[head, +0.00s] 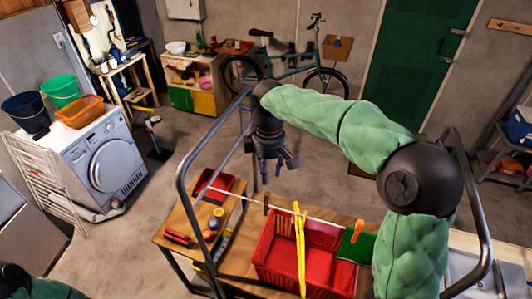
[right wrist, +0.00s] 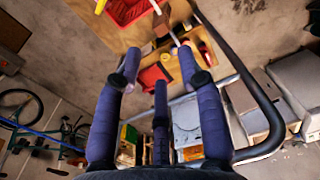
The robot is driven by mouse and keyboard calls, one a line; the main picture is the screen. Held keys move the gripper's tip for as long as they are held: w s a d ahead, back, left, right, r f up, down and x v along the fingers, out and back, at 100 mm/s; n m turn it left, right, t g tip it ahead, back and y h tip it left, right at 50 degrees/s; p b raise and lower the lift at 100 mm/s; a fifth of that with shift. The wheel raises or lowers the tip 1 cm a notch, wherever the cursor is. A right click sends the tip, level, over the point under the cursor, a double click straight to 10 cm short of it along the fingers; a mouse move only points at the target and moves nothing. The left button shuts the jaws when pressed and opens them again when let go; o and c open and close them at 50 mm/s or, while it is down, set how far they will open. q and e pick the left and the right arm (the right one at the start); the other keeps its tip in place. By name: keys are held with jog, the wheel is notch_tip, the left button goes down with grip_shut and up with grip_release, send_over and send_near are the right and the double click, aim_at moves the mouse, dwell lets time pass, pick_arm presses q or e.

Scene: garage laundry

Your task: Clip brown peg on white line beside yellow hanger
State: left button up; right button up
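A brown peg (head: 266,203) is upright at the white line (head: 235,196), left of the yellow hanger (head: 300,250); it seems to be on the line. In the right wrist view the brown peg (right wrist: 161,23) shows beyond the fingertips, with a bit of the yellow hanger (right wrist: 101,6) at the top edge. My right gripper (head: 268,172) points down above and behind the line near the peg, apart from it. Its fingers (right wrist: 159,70) are spread, with nothing between them. My left gripper is out of view.
A red basket (head: 270,268) stands on the wooden table below the line. An orange peg (head: 360,227) holds a green cloth (head: 352,246) at right. A red tray (head: 216,186) and tools lie at left. A metal rail (head: 181,190) frames the left side.

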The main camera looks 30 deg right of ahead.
aim_at(267, 194)
jog(key=shift+w, duration=0.1)
jog(key=shift+s+a+f+b, duration=0.15)
jog(key=shift+s+f+b, duration=0.15)
jog(key=shift+b, duration=0.15)
jog(key=shift+s+f, duration=0.15)
jog(key=shift+f, duration=0.1)
jog(key=f, duration=0.1)
jog(key=b, duration=0.1)
jog(key=f+b, duration=0.1)
jog(key=shift+w+f, duration=0.25)
jog(key=shift+f, duration=0.1)
jog(key=f+b, duration=0.2)
jog(key=shift+s+f+b, duration=0.2)
jog(key=shift+b, duration=0.1)
jog(key=shift+f+b, duration=1.3)
jog(key=shift+f, duration=0.95)
jog(key=shift+a, duration=0.1)
grip_shut()
jog(key=shift+r, duration=0.15)
